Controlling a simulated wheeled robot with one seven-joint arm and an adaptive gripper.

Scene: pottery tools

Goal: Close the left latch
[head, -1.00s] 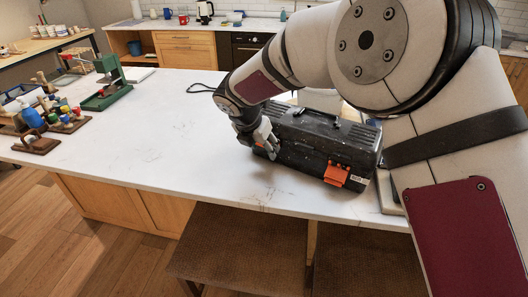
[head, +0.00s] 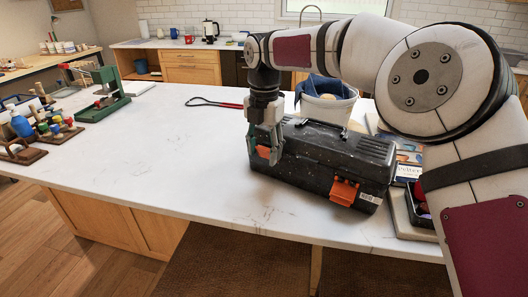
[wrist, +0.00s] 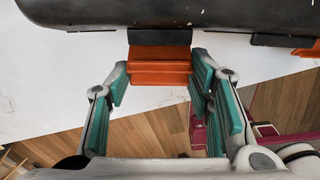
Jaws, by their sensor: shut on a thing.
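A black toolbox (head: 318,165) with a top handle stands on the white counter. Its left latch (head: 264,152) is orange with a dark top piece and shows between my fingers. In the wrist view the left latch (wrist: 160,68) sits at the box's front edge; whether it is fastened I cannot tell. My gripper (head: 265,150) points down at the box's front left. Its teal-padded fingers, also in the wrist view (wrist: 161,66), are shut on the left latch, one on each side. The right latch (head: 344,191) is orange and clear of my gripper.
A white bucket (head: 328,108) with a blue cloth stands behind the toolbox. A red-and-black tool (head: 215,103) lies behind to the left. A tray (head: 420,213) is close on the right. The counter (head: 160,155) left of the box is clear.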

